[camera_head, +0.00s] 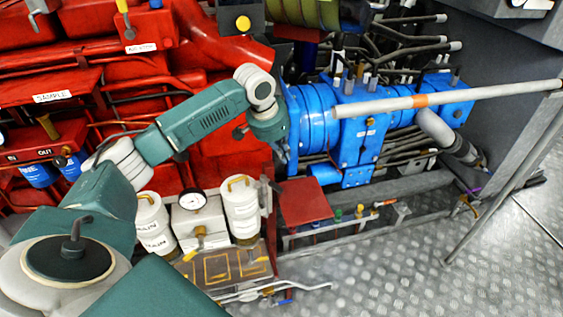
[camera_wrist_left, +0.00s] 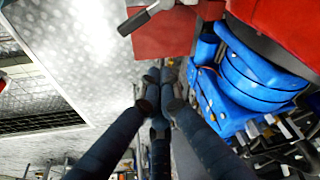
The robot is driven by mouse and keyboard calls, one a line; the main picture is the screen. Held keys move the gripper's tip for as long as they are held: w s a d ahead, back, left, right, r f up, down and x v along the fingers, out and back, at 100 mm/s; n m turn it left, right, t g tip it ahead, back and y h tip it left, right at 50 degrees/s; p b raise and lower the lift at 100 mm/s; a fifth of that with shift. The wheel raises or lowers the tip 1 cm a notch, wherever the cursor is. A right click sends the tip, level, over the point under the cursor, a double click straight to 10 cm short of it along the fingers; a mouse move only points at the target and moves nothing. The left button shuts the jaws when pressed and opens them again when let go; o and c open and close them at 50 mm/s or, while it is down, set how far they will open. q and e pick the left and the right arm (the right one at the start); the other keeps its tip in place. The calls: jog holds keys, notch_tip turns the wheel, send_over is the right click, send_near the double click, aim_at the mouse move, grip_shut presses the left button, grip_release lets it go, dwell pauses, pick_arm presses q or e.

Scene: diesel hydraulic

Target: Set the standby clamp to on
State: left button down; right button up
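No label reading standby clamp can be read, so I cannot tell which part it is. A small grey lever with a black grip (camera_wrist_left: 135,21) sticks out beside a red block (camera_wrist_left: 162,40) in the left wrist view. My left gripper (camera_head: 284,168) hangs in front of the blue pump body, above a red plate (camera_head: 305,201). In the left wrist view my left gripper's (camera_wrist_left: 160,88) dark blue fingers run close together at their tips, with nothing seen between them. How far they are open is unclear. My right gripper is not in view.
The blue pump (camera_head: 358,135) and a pale horizontal rail (camera_head: 450,96) are on the right. White canisters (camera_head: 241,207) and a gauge (camera_head: 192,202) stand below my left arm. Red machinery (camera_head: 215,65) fills the back. Metal floor (camera_head: 400,265) is clear at lower right.

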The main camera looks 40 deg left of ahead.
pick_arm(q)
jog(key=a+x, duration=0.1)
jog(key=x, duration=0.7)
jog(key=s+p, duration=0.1)
jog(key=s, duration=0.1)
jog(key=s+p, duration=0.1)
jog(key=s, duration=0.1)
jog(key=shift+d+f, duration=0.15)
jog(key=shift+f, duration=0.05)
jog(key=shift+w, duration=0.1)
jog(key=shift+s+m+p, duration=0.2)
jog(key=shift+m+p, duration=0.1)
jog(key=shift+p, duration=0.05)
